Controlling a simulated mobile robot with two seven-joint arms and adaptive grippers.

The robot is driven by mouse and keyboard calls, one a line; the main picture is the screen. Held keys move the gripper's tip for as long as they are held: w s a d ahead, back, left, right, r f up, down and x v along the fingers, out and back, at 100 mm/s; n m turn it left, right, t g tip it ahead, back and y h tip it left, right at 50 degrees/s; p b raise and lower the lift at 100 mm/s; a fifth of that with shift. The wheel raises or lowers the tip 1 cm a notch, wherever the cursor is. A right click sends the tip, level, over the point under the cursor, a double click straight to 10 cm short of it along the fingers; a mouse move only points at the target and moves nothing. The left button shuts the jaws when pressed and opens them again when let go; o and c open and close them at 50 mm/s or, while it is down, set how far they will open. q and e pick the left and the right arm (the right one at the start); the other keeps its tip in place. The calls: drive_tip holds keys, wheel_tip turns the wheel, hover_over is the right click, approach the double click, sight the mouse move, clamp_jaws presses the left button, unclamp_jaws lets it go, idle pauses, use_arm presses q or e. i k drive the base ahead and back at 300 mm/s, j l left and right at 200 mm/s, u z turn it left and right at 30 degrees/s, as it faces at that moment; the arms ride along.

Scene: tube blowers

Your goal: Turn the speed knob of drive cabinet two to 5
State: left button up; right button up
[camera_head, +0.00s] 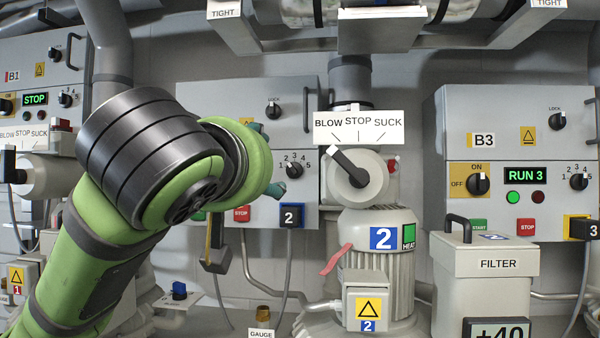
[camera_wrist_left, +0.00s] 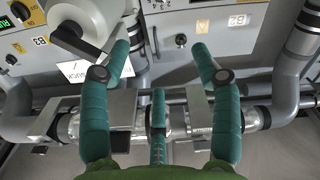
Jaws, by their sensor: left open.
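Drive cabinet two (camera_head: 225,95) stands in the middle of the head view, partly hidden behind my left arm. Its speed knob (camera_head: 295,170) is dark, with a scale from 1 to 5 around it. Its pointer looks roughly upward, but I cannot read the exact mark. My left gripper (camera_head: 275,188) is in front of the cabinet, left of the knob, with its palm hiding the display. In the left wrist view the scene is upside down. The teal fingers of the gripper (camera_wrist_left: 165,80) are spread and empty, and I cannot clearly make out the speed knob.
A blower valve with a black lever (camera_head: 350,167) stands right of the knob, under a BLOW STOP SUCK sign (camera_head: 358,127). Cabinet B3 (camera_head: 465,115) is further right and reads RUN 3. Cabinet B1 (camera_head: 40,70) at the left reads STOP. Pipes run above.

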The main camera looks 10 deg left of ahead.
sight(294, 170)
drive_tip(key=i, duration=0.85)
